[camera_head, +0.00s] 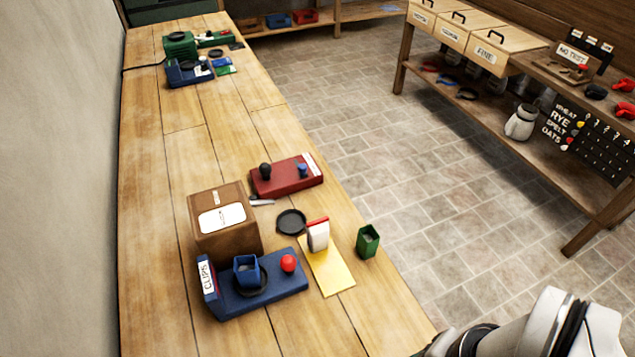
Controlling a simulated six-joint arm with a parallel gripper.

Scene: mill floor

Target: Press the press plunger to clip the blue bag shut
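A red base (287,179) lies on the long wooden bench. A black round knob (265,170) stands at its left end and a small blue object (302,170) at its right end. Whether that is the blue bag is too small to tell. Nearer stands a blue base (228,302) labelled CLIPS, with an open blue square cup (246,270), a dark ring around the cup's foot, and a red ball knob (288,263). Only part of my arm shows, at the bottom right, apart from both bases. My gripper's fingertips do not show.
A brown box (222,219) stands behind the blue base. A black dish (291,222), a white bag with a red top (317,236) on a yellow card (330,273), and a green cup (368,242) stand nearby. Blue and green devices sit at the far end. The bench's middle is clear.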

